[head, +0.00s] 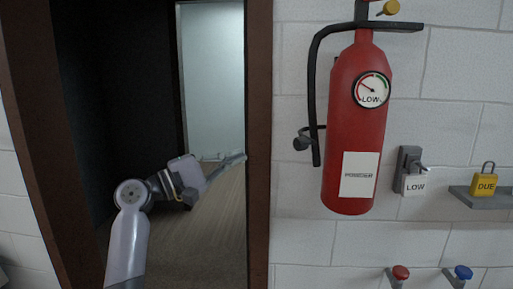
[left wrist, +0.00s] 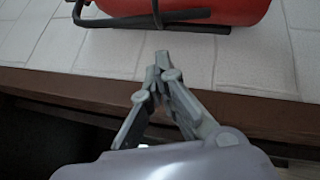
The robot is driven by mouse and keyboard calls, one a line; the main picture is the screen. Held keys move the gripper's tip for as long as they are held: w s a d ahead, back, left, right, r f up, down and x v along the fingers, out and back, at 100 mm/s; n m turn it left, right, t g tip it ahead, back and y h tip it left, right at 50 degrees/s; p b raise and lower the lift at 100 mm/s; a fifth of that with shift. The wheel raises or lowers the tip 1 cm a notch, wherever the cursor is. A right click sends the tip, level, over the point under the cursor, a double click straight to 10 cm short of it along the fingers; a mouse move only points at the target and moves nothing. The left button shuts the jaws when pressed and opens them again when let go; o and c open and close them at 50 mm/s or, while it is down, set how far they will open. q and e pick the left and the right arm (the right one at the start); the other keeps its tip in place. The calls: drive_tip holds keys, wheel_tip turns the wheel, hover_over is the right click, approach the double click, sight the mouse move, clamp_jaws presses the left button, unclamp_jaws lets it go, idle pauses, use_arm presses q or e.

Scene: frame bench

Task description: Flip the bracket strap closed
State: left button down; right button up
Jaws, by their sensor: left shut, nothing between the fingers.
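The red fire extinguisher (head: 356,130) hangs upright on the white block wall. A dark grey rounded piece (head: 303,142) sticks out at its left side, by the black hose (head: 314,80); it may be part of the bracket strap. No band shows across the extinguisher's front in the head view. In the left wrist view the shut fingertips (left wrist: 162,60) point toward the wall, below the red cylinder (left wrist: 215,10) and dark bars. My right gripper is out of view.
A brown door frame (head: 258,220) borders the open doorway on the right.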

use_arm(q)
drive_tip(key=w+d+r+p, duration=0.3)
drive_tip(key=w+d+p, duration=0.1)
drive_tip(key=d, duration=0.7)
drive_tip(key=shift+r+p, duration=0.15)
drive_tip(key=shift+p, duration=0.35)
drive_tip(key=shift+w, duration=0.15)
